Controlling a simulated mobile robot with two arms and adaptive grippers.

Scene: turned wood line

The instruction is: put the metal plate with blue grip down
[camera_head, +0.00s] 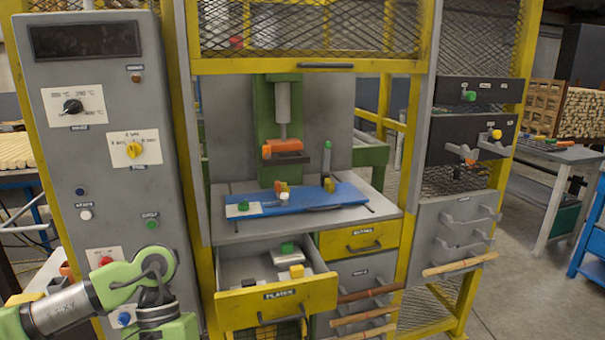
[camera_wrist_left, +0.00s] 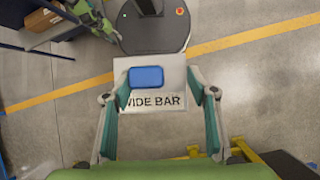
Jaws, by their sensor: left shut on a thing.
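The metal plate with blue grip (camera_wrist_left: 162,104) is in the left wrist view, pale and squarish, with "WIDE BAR" lettered on it and a blue block on its face. My left gripper (camera_wrist_left: 160,82) is shut on it, one finger at each side of the blue grip. The plate is held above the floor, and I see no contact with any surface. In the head view my left arm comes in at the lower left, in front of the control panel; its fingertips and the plate are out of that picture.
Bamboo-like rods (camera_head: 367,318) jut out at the lower right.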

